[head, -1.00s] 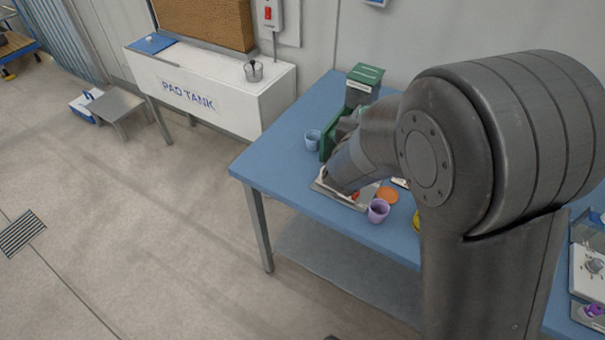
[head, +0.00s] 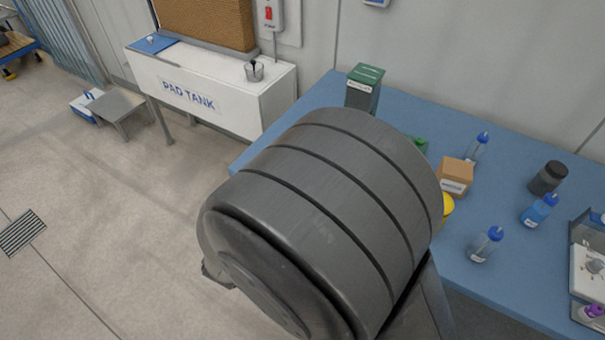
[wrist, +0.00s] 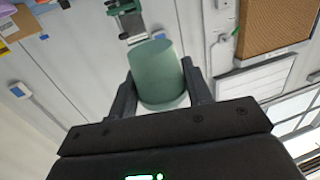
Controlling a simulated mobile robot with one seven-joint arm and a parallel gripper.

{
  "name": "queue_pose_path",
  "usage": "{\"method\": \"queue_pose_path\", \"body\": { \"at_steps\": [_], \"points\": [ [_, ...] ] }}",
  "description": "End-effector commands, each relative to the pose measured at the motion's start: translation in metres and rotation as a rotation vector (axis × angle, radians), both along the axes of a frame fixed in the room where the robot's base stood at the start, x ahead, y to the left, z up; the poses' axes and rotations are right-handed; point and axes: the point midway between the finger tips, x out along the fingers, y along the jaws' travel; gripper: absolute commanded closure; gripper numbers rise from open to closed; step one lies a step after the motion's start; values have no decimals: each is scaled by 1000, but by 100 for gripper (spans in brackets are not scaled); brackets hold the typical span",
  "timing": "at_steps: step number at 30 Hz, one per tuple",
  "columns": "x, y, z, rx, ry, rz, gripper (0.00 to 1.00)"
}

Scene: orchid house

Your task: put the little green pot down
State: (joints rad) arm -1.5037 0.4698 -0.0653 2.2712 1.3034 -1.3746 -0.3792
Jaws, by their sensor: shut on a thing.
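The little green pot (wrist: 158,75) is between the two fingers of my gripper (wrist: 160,90) in the wrist view. The fingers press on its sides, and my gripper is shut on it. Wall and fittings show behind the pot, and no surface shows touching it. In the head view my arm hides the gripper and the pot. The blue bench (head: 510,150) stands behind and to the right of my arm there.
A dark green box (head: 363,90), a cardboard box (head: 455,177), a dark jar (head: 547,178) and several blue-capped bottles (head: 487,244) stand on the bench. The white pad tank (head: 215,95) is at back left, carrying a clear cup (head: 254,71). Open floor lies left.

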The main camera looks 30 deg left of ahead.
Motion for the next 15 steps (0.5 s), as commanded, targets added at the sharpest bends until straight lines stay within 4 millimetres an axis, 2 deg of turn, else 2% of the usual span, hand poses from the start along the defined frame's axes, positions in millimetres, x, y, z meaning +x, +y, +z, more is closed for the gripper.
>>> {"method": "queue_pose_path", "body": {
  "at_steps": [9,15],
  "points": [
    [0,0,-76,-7,0,2,76],
    [0,0,-114,-4,-1,2,76]
  ]
}}
